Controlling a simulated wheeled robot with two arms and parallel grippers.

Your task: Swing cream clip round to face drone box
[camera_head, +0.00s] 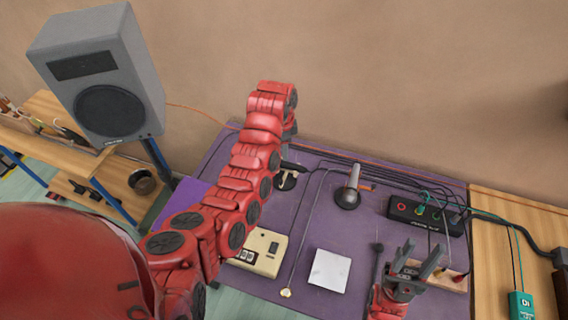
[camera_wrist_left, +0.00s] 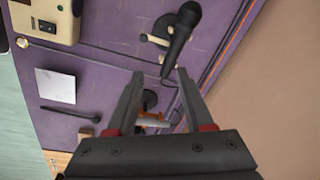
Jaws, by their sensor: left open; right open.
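A small cream piece, which looks like the cream clip (camera_head: 286,293), lies at the end of a thin cable on the purple table, between a cream box and a white card. It also shows at the left of the left wrist view (camera_wrist_left: 22,43). I cannot tell for certain which unit is the drone box; a wooden-sided unit (camera_head: 452,284) sits partly behind my right gripper. My left gripper (camera_wrist_left: 160,74) is open and empty above the table's back; my arm mostly hides it in the head view. My right gripper (camera_head: 422,248) is open at the right front, away from the clip.
The cream box (camera_head: 258,256) and white card (camera_head: 329,270) flank the clip. A dark microphone (camera_wrist_left: 180,32) lies near my left fingertips. A grey-handled piece with a dark round base (camera_head: 348,198), a mallet (camera_head: 378,262) and a black jack box (camera_head: 425,216) with cables occupy the right.

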